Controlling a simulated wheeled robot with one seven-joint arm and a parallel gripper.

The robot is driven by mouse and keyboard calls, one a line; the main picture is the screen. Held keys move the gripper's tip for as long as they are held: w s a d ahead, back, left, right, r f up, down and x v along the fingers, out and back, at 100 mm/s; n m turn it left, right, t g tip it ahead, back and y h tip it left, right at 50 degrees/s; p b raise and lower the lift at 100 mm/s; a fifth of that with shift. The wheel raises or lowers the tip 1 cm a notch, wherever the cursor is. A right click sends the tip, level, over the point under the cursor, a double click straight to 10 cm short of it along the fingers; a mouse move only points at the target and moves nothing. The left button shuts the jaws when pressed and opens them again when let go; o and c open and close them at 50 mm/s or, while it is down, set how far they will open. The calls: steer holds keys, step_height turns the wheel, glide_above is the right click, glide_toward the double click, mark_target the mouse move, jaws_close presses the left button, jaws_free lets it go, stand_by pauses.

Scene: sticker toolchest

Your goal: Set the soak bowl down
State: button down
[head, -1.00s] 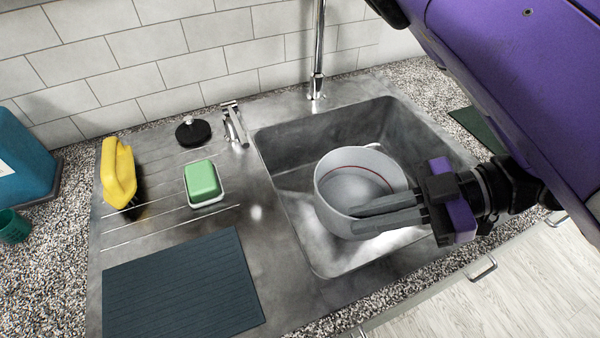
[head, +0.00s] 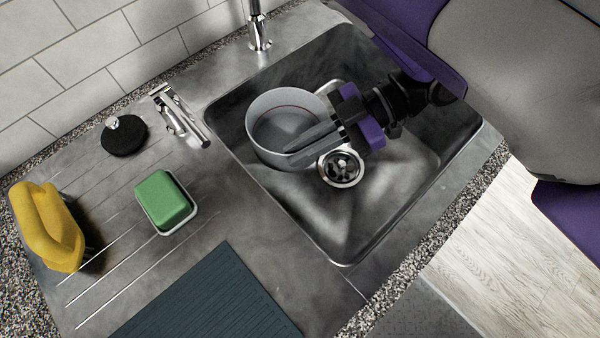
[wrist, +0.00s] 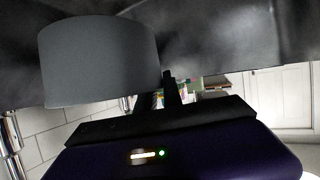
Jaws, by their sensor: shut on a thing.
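The soak bowl (head: 266,140) is a pale grey round bowl with a thin red line around its inside. In the head view it is upright within the sink (head: 400,205), near the left wall and beside the drain (head: 341,168). My gripper (head: 292,154) is shut on the right side of the bowl's wall. I cannot tell whether the bowl's base touches the sink floor. In the wrist view the bowl's grey side (wrist: 100,62) fills the upper left, beside the dark fingers (wrist: 170,92).
The tap (head: 258,30) stands behind the sink. On the drainer to the left are a green sponge in a dish (head: 163,199), a black round plug (head: 124,136), a metal tool (head: 180,115), a yellow item (head: 47,225) and a dark mat (head: 210,300). The sink's right part is clear.

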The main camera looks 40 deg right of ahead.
step_height(320, 180, down, 11)
steer(key=shift+f+b, duration=0.1)
steer(key=shift+b, duration=0.65)
steer(key=c, duration=1.5)
jaws_free()
steer(key=shift+o, duration=0.2)
steer(key=v, duration=0.7)
steer(key=shift+d, duration=0.2)
steer(key=shift+s, duration=0.15)
steer(key=shift+r, duration=0.2)
